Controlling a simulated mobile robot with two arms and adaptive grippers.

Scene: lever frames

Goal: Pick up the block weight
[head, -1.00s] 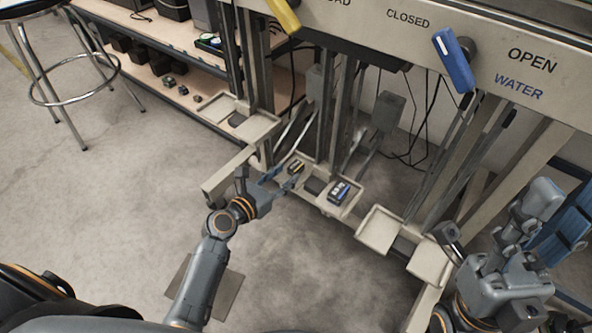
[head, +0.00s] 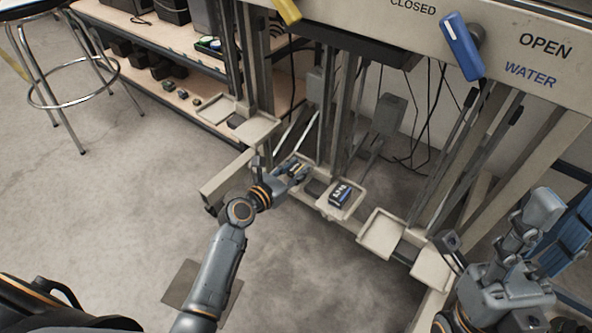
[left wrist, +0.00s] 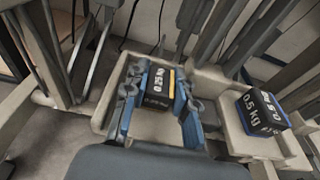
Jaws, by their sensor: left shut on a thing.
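A small black block weight (left wrist: 157,88) marked 0.25 KG, with a yellow stripe, sits in a pale tray in the left wrist view. My left gripper (left wrist: 158,98) is shut on it, with a blue-padded finger on either side. In the head view my left gripper (head: 294,172) reaches down to this tray and partly hides the weight. A second block weight (left wrist: 262,112), black and blue and marked 0.5 KG, stands in the neighbouring tray to the right; it also shows in the head view (head: 341,194). My right gripper (head: 522,240) is at the lower right, away from both weights.
Empty pale trays (head: 381,234) lie farther right on the lever frame. Upright metal posts (head: 343,120) rise close behind the weights. A blue lever (head: 461,46) and a yellow lever (head: 287,9) hang above. A stool (head: 75,75) stands on open floor at left.

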